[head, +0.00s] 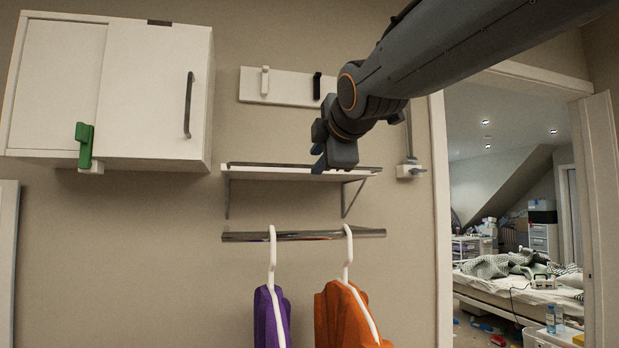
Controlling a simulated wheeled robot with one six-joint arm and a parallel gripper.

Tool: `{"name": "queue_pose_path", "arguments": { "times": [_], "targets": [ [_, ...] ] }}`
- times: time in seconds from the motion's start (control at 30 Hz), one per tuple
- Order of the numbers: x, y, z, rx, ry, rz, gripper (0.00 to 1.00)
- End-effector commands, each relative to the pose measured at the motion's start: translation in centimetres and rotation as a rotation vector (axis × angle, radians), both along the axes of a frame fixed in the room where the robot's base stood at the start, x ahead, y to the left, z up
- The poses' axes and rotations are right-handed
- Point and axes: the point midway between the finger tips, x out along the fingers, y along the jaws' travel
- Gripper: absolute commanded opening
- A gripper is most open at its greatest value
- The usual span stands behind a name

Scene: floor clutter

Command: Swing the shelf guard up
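A white wall shelf (270,171) on metal brackets hangs at the middle of the head view. A thin dark rail (262,165), which looks like the shelf guard, runs along its length at about board height. My gripper (319,158) is in front of the shelf's right half and hides part of the rail and board. It is seen from behind and the side, with a bluish fingertip pointing down and left. I cannot tell whether it touches the rail or how wide its fingers are. No held object shows.
Below the shelf, a metal rod (325,235) carries a purple garment (268,318) and an orange garment (340,315) on white hangers. A hook board (283,86) is above. A white cabinet (150,90) is at left, a doorway at right.

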Motion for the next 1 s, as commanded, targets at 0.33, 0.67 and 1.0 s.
{"name": "queue_pose_path", "arguments": {
  "times": [0.33,0.67,1.0],
  "targets": [
    [3.8,1.3,-0.2,-0.013,-0.012,0.006,0.26],
    [7.0,2.2,-0.9,-0.011,-0.014,0.006,0.26],
    [7.2,2.2,-1.0,-0.01,-0.013,0.006,0.21]
  ]
}}
